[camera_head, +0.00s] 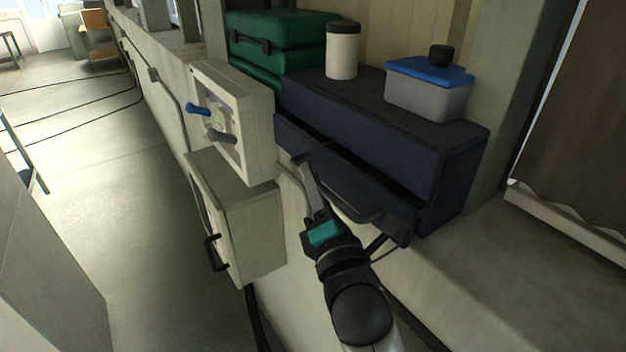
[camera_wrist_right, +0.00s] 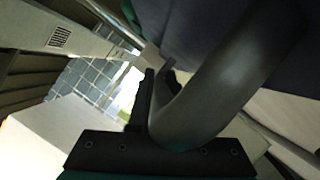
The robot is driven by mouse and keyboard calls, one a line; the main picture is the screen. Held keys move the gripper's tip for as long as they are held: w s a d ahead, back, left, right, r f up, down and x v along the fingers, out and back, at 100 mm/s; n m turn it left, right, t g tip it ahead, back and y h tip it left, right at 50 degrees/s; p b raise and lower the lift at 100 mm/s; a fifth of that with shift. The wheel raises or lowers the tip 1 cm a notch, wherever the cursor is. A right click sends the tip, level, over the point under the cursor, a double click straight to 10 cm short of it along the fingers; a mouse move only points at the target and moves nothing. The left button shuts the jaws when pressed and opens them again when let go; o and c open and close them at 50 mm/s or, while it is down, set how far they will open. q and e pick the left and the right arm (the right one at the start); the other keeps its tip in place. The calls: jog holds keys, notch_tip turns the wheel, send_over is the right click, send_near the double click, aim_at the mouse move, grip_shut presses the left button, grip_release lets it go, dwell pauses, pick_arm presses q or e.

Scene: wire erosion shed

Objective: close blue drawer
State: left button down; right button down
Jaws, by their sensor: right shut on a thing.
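The dark blue drawer (camera_head: 345,180) stands partly open at the front of a dark blue cabinet (camera_head: 375,120), with a dark gap above its front panel. Its dark curved handle (camera_head: 358,213) is on the front; the bar fills much of the right wrist view (camera_wrist_right: 232,75). My right gripper (camera_head: 307,178) is at the handle, shut on it, with its fingers pointing up and away in the head view. The fingers also show in the right wrist view (camera_wrist_right: 152,92), beside the bar. The exact contact is partly hidden. My left gripper is not in view.
On the cabinet stand a white jar (camera_head: 342,52) and a grey box with a blue lid (camera_head: 428,92). A green case (camera_head: 280,45) is behind. A wall panel with levers (camera_head: 232,120) and a lower box (camera_head: 235,225) are left of my gripper. Open floor (camera_head: 110,200) lies farther left.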

jog(key=shift+d, duration=0.1)
dwell(0.7)
jog(key=shift+w+d+r+p, duration=0.15)
jog(key=shift+w+d+p, duration=0.5)
jog(key=shift+d, duration=0.4)
jog(key=shift+w, duration=0.1)
jog(key=c, duration=1.3)
grip_release()
jog(key=o, duration=0.5)
jog(key=shift+w, duration=0.1)
jog(key=shift+c, duration=0.2)
